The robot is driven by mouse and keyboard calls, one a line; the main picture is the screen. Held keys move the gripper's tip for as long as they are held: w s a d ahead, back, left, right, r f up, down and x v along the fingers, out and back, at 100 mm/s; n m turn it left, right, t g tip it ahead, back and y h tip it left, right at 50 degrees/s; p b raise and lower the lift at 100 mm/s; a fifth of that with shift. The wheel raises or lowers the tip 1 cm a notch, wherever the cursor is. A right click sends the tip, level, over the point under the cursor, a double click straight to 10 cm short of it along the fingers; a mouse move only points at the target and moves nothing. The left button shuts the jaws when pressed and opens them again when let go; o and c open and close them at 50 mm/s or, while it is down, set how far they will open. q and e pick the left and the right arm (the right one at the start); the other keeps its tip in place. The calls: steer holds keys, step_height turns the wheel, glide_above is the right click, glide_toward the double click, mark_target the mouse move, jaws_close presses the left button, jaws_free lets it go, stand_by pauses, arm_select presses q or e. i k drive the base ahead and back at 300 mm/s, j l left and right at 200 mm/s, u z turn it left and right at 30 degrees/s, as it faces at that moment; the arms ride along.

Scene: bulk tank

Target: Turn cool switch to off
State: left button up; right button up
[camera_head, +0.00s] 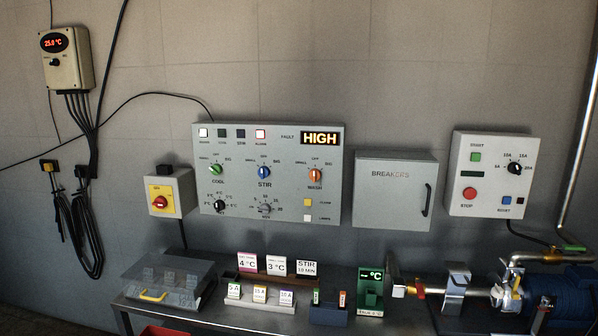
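The cool switch (216,169) is a green rotary knob at the left of the grey control panel (330,212) on the wall. OFF is marked above it, with a small label to its left and another to its right. Its pointer is too small to read surely. A blue stir switch (264,171) and an orange third switch (315,175) sit in the same row. Neither of my grippers shows in the head view.
A lit HIGH display (320,138) is at the panel's upper right. A red emergency button box (160,196) is left of the panel, a breaker box (393,190) right. A bench (215,315) with cards stands below. The space before the panel looks clear.

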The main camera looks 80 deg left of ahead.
mark_target(216, 169)
steer(key=u, duration=2.8)
steer(key=i+j, duration=0.25)
steer(key=i+j+z, duration=0.15)
steer(key=j, duration=0.3)
steer(key=i+j, duration=0.35)
steer(key=i+j+z, duration=0.1)
steer(key=j, duration=0.35)
steer(key=i+j+z, duration=0.1)
steer(key=i+j, duration=0.25)
